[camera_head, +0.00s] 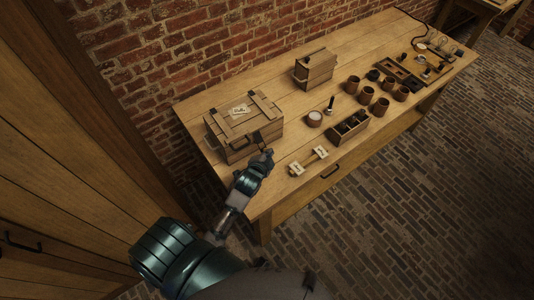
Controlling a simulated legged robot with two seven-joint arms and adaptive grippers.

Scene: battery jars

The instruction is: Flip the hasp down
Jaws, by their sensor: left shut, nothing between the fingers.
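A wooden crate (229,128) with a slatted lid and a paper label stands at the left end of the wooden table. A small dark hasp (257,137) shows on its front right side, next to my left gripper; its exact position is too small to tell. My left gripper (266,152) is shut and empty, with its tips just in front of the crate's near right corner. I cannot tell whether the tips touch the hasp. My right gripper is not in view.
A smaller wooden box (315,68) stands behind, with several brown jars (366,95) to the right. A divided box (349,128) and a labelled wooden piece (308,160) lie near the front edge. A brick wall (150,45) runs behind the table (200,97).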

